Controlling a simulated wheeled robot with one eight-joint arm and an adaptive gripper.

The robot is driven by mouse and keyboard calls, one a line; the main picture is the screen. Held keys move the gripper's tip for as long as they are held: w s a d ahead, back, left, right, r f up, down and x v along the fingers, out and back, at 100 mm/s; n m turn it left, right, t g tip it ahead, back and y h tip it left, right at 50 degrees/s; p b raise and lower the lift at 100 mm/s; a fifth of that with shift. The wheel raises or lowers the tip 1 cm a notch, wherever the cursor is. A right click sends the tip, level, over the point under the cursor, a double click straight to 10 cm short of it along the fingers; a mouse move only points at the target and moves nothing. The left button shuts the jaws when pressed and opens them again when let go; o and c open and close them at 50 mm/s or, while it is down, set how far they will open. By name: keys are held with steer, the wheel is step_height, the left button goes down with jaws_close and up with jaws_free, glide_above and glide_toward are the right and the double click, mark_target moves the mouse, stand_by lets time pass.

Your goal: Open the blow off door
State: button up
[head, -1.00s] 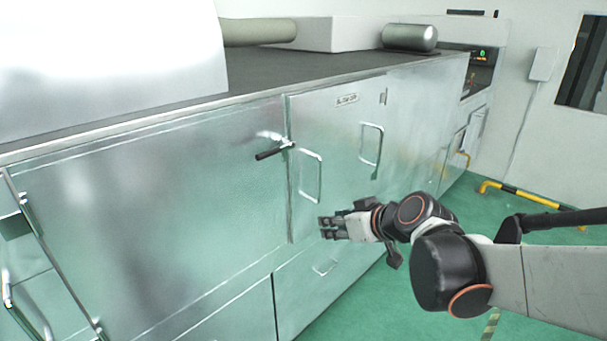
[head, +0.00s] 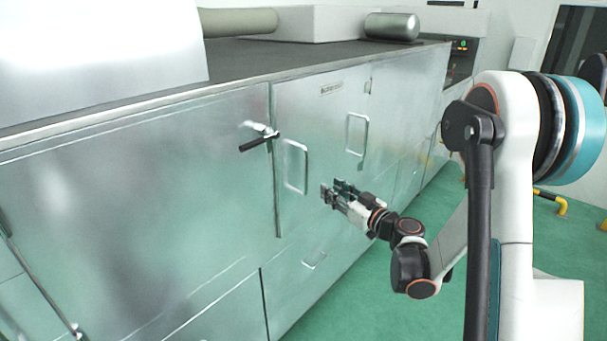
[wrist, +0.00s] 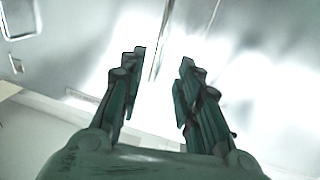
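The blow off door (head: 325,120) is a flat silver panel in the side of the long metal machine, with a small label plate (head: 331,88) near its top. It looks shut. A left bar handle (head: 295,166) and a right bar handle (head: 357,134) stand upright on it. A latch with a black grip (head: 259,142) sits at its left edge. My gripper (head: 332,190) is in front of the door, below and between the handles, apart from both. In the wrist view its two fingers (wrist: 163,58) are spread with nothing between them. A bar handle shows at that view's upper left (wrist: 20,18).
A large silver panel (head: 130,200) lies left of the door. A lower panel with a small handle (head: 314,260) is below it. Green floor (head: 370,300) is open to the right of the machine. A yellow-and-black rail (head: 550,202) stands on the floor at right.

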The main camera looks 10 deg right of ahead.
steer(key=b, duration=0.3)
glide_above(306, 191)
steer(key=shift+w, duration=0.35)
steer(key=shift+p, duration=0.3)
steer(key=shift+c, duration=0.2)
jaws_close()
